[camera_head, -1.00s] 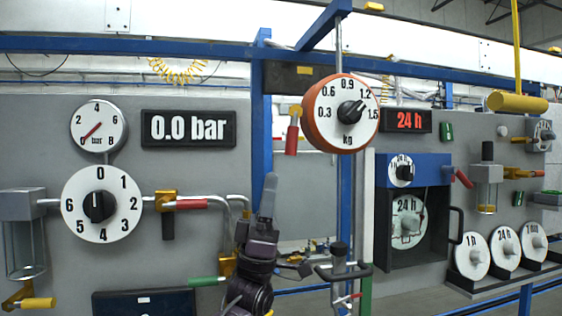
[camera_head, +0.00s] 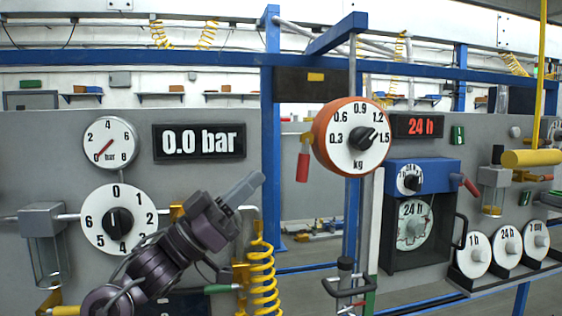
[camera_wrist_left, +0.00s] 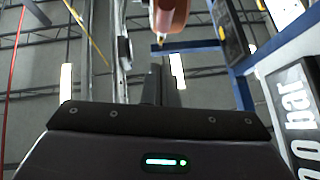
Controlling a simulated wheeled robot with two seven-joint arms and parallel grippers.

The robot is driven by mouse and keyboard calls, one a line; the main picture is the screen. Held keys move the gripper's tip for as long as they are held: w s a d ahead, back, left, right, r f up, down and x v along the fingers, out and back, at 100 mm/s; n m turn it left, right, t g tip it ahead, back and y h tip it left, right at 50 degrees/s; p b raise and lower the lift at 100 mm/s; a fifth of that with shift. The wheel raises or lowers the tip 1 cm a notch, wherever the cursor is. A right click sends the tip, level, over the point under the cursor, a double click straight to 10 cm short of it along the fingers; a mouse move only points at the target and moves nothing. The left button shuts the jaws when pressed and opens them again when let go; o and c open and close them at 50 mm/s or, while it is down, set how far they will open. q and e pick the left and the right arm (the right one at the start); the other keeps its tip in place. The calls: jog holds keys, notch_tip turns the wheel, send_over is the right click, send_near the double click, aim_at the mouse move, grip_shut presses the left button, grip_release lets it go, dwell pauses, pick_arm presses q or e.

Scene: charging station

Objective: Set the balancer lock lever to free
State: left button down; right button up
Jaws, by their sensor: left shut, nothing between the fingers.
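The balancer (camera_head: 352,138) is a round orange housing with a white kg dial, hanging from the blue frame; its pointer is between 1.2 and 1.5. The lock lever (camera_head: 303,166) is a red handle hanging almost straight down from a yellow pivot at the housing's left side. My left gripper (camera_head: 256,181) is shut and empty. It points up and right, left of the lever's lower end, with a visible gap in the head view. In the left wrist view its fingers (camera_wrist_left: 161,86) point toward an orange-red part at the top, cut off by the edge. My right gripper is out of view.
Left of the lever are the 0.0 bar display (camera_head: 199,142) and numbered selector dial (camera_head: 118,219). A blue post (camera_head: 271,110) stands behind my gripper. A yellow coiled hose (camera_head: 263,280) hangs below it. A black-handled tool (camera_head: 345,284) hangs under the balancer.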

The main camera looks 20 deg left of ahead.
aim_at(298, 168)
pick_arm(q)
jog(key=w+d+p, duration=0.1)
jog(key=w+d, duration=0.1)
jog(key=w+d+r+p, duration=0.1)
jog(key=w+d, duration=0.1)
jog(key=shift+w, duration=0.1)
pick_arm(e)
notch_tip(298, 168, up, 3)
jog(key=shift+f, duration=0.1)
pick_arm(q)
jog(key=shift+f, duration=0.1)
jog(key=shift+w+d+f+b, duration=0.15)
jog(key=shift+d+f+b, duration=0.05)
jog(key=shift+b, duration=0.25)
jog(key=shift+w+d+f+t+b, duration=0.15)
jog(key=shift+d+t+b, duration=0.1)
jog(key=shift+t+b, duration=0.25)
jog(key=shift+n+h+b, duration=0.3)
jog(key=shift+h, duration=0.1)
jog(key=shift+w+t, duration=0.1)
jog(key=shift+t, duration=0.4)
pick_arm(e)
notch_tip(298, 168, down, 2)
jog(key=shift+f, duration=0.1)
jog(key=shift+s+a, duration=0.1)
